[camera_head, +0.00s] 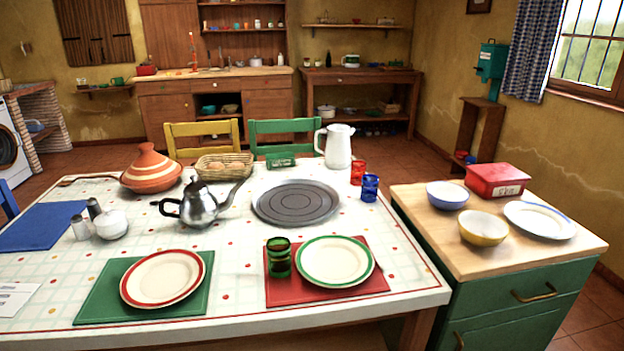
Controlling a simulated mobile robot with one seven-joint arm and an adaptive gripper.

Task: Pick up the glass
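Three coloured glasses stand on the table. A green glass (279,260) stands upright on the red placemat (300,293), just left of a white plate with a green rim (335,261). A red glass (357,173) and a blue glass (370,188) stand close together near the table's right side, in front of a white pitcher (338,147). My gripper is not in view, and no glass is held.
A round dark tray (296,203), a metal teapot (197,205), a striped tagine (151,170) and a bread basket (224,168) occupy the table's middle and back. A red-rimmed plate (162,277) lies front left. A side counter (428,222) at right holds bowls and a red box (497,181).

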